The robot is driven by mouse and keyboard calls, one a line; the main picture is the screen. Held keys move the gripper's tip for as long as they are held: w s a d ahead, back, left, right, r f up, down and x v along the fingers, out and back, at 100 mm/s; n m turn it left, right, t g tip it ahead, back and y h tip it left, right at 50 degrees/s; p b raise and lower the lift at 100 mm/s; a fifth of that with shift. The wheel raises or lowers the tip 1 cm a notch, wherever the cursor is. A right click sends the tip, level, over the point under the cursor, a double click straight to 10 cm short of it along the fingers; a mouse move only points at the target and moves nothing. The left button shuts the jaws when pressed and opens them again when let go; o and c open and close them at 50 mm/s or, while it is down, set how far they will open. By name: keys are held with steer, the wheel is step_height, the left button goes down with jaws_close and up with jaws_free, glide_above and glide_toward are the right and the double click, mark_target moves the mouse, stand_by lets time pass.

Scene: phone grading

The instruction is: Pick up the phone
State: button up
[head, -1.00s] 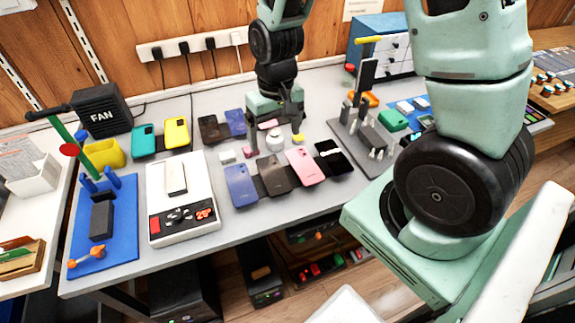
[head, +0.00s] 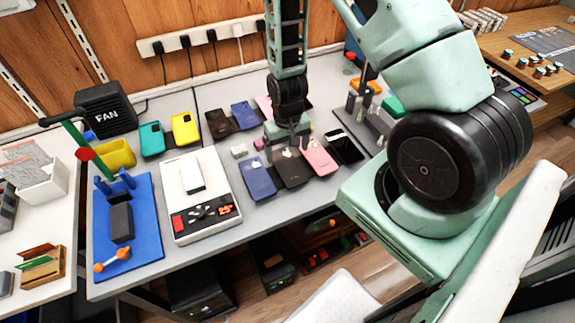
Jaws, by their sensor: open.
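Several phones lie on the grey workbench. The front row holds a blue phone (head: 258,182), a dark brown phone (head: 291,174), a pink phone (head: 319,158) and a black phone (head: 346,147). Behind them lie another brown phone (head: 218,124) and another blue phone (head: 244,115). My gripper (head: 291,148) is open and points down, just over the far end of the dark brown phone, between the blue and pink ones. Its fingers partly hide that end. I cannot tell whether they touch it. Which phone the task means is not shown.
A white device (head: 217,229) with a pale slab on it stands left of the phones. A blue mat (head: 150,250) holds a dark block and an orange tool. Teal (head: 152,139) and yellow (head: 185,129) cases lie behind. A grey stand (head: 358,125) is at the right.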

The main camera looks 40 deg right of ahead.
mark_target(287, 166)
steer(key=shift+f+p, duration=1)
steer(key=shift+f, duration=1.9)
steer(key=c, duration=1.1)
